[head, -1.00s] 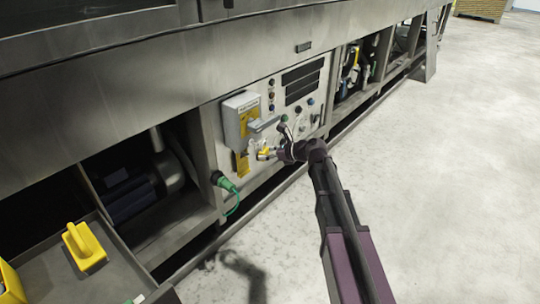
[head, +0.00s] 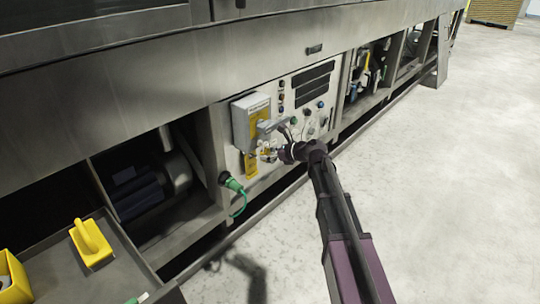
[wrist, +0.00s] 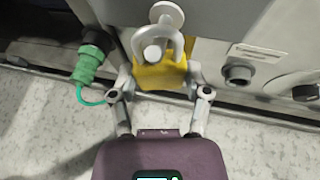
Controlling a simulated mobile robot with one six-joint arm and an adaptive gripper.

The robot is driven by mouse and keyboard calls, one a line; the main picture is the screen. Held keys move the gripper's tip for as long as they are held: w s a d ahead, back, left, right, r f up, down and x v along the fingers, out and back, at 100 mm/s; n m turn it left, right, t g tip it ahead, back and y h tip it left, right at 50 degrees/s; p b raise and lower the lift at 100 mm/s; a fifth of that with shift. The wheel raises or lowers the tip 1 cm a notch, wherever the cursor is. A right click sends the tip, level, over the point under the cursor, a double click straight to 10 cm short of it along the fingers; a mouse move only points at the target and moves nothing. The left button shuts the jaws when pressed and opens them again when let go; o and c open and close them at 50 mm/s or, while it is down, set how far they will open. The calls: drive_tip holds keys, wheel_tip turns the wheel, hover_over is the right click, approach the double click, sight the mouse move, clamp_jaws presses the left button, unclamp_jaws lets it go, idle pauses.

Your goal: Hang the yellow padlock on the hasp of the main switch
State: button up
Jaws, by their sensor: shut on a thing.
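The yellow padlock (wrist: 160,75) is between the two fingers of my gripper (wrist: 160,90) in the wrist view, which is shut on its body. Its grey shackle (wrist: 178,44) points up, toward the panel. A pale rounded metal part (wrist: 166,14), perhaps the hasp, overlaps the shackle's top, and a round end shows inside the loop. I cannot tell whether the shackle is around it. In the head view my gripper (head: 275,152) is just below the grey main switch box (head: 247,120) and its handle (head: 272,126); the padlock is small and partly hidden there.
A green plug with its cable (head: 232,183) sits left of the switch; it also shows in the wrist view (wrist: 88,64). A tray (head: 60,275) at lower left holds a yellow block with a handle (head: 90,242) and a yellow container (head: 12,278). The floor at right is clear.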

drive_tip(key=shift+a+f, duration=0.1)
drive_tip(key=shift+f, duration=0.1)
idle(0.6)
drive_tip(key=o, duration=1.3)
drive_tip(key=shift+c, duration=0.2)
drive_tip(key=shift+r, duration=0.2)
